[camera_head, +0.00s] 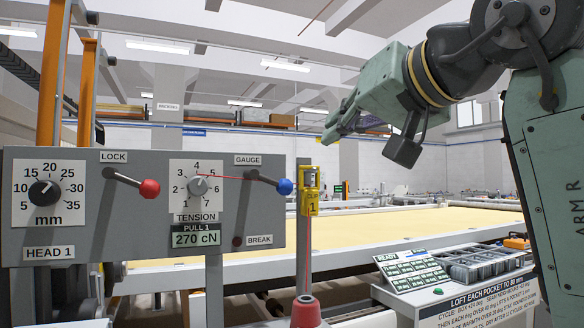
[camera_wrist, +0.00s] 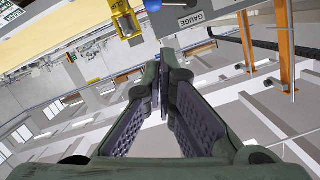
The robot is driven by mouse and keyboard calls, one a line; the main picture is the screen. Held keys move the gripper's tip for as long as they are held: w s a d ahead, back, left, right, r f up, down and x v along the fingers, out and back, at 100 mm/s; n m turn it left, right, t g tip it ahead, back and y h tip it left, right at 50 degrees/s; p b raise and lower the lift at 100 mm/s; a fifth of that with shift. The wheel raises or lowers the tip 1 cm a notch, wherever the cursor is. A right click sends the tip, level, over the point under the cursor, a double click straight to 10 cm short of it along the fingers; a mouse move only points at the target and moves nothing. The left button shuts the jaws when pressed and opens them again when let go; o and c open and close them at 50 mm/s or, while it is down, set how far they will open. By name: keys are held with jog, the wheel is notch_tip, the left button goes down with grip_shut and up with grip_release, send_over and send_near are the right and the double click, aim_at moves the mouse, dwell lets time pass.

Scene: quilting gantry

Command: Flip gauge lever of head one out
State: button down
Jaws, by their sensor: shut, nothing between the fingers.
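The gauge lever of head one is a short dark arm ending in a blue knob (camera_head: 285,187), on the grey HEAD 1 panel (camera_head: 120,240) under the GAUGE label. The arm slants down to the right, with the knob near the panel's right edge. My gripper (camera_head: 330,135) is up and to the right of the knob, apart from it. In the wrist view the gripper (camera_wrist: 164,80) has its fingertips together and empty.
The red LOCK knob (camera_head: 149,188) and tension dial (camera_head: 198,186) share the panel. A yellow clip holder (camera_head: 309,200) on a post stands just right of the blue knob. A red cone-shaped piece (camera_head: 306,312) is below. A READY sign (camera_head: 412,270) and tray are lower right.

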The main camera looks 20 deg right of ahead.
jog(key=p, duration=0.3)
send_over(272, 182)
jog(key=s+d, duration=0.4)
jog(key=s, duration=0.1)
jog(key=f, duration=0.2)
jog(key=w+f, duration=0.1)
jog(key=a+f, duration=0.1)
jog(key=w+f, duration=0.1)
jog(key=shift+w+a, duration=0.25)
jog(key=shift+w, duration=0.05)
jog(key=shift+s, duration=0.1)
